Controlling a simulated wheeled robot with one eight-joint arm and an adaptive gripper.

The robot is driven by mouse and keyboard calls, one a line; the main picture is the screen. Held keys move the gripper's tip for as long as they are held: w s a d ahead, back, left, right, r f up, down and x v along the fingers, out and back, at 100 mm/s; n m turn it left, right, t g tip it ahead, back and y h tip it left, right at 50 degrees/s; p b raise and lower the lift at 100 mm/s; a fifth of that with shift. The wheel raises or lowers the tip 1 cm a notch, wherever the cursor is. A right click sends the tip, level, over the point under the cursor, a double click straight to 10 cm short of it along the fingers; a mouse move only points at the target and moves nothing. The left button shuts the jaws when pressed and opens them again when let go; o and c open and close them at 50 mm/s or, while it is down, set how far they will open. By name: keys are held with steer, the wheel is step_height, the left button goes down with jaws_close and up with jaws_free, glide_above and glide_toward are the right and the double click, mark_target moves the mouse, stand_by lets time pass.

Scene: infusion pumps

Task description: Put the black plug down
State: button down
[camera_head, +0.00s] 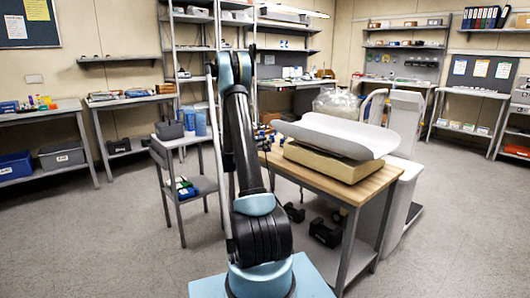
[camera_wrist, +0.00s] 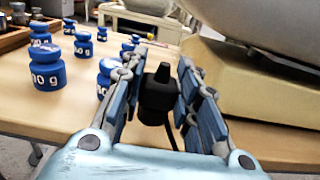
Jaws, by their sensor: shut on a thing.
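The black plug (camera_wrist: 157,92) is between the fingers of my gripper (camera_wrist: 160,82) in the wrist view. Its narrow end points up and a dark cable hangs below it. It is held over or near the wooden table top; I cannot tell whether it touches the surface. In the head view my arm reaches over toward the table (camera_head: 375,188), and the gripper and plug are hidden there.
Several blue weights (camera_wrist: 46,68) stand on the table left of my gripper. A scale with a beige base (camera_wrist: 245,88) and a white tray (camera_head: 340,134) is close on the right. A small side table (camera_head: 203,185) stands left of the table.

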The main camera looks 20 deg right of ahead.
steer(key=shift+w+d, duration=0.15)
steer(key=shift+d, duration=0.3)
steer(key=shift+w+d+f, duration=0.1)
steer(key=shift+d+f, duration=0.05)
steer(key=shift+f, duration=0.75)
steer(key=shift+d+f, duration=0.15)
steer(key=shift+f, duration=0.7)
steer(key=c, duration=1.2)
jaws_free()
steer(key=shift+a, duration=0.1)
